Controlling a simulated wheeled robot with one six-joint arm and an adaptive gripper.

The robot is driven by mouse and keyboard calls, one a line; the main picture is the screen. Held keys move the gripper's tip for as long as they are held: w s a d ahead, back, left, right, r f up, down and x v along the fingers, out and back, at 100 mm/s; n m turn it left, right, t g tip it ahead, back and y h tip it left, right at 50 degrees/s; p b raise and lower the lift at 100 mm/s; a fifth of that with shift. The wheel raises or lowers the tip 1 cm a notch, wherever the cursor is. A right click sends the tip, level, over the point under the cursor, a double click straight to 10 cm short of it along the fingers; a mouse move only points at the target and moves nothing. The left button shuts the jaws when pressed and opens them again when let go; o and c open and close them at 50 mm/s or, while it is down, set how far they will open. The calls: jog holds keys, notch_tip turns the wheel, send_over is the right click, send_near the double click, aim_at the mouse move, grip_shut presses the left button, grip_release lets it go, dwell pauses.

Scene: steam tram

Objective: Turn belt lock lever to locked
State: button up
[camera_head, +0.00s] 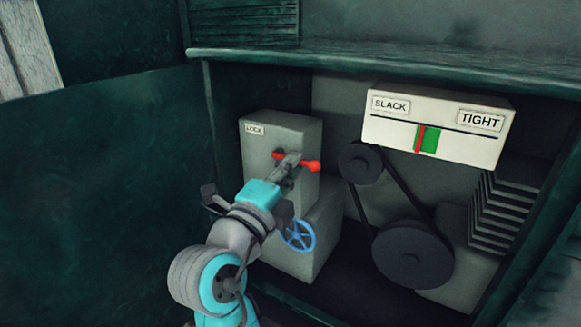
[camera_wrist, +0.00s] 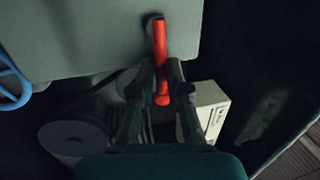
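The belt lock lever is a red handle (camera_head: 310,166) on the front of a grey box marked LOCK (camera_head: 280,150). In the head view it points to the right, with a second red bit showing left of my gripper. My gripper (camera_head: 287,163) is at the lever, its fingers hiding the middle of it. In the wrist view the red lever (camera_wrist: 160,45) runs between my two fingers (camera_wrist: 160,80), which stand close on either side and appear shut on it. The exact contact is hard to see.
A blue handwheel (camera_head: 298,236) sits just below the lever, near my wrist. To the right are a belt on two dark pulleys (camera_head: 412,256) and a SLACK/TIGHT gauge (camera_head: 385,128) with its red pointer at the green band's left edge. A dark green ledge (camera_head: 350,65) runs above.

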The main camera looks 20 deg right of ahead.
jog(key=o, duration=0.3)
jog(key=shift+a, duration=0.1)
jog(key=v, duration=1.2)
jog(key=shift+f, duration=0.15)
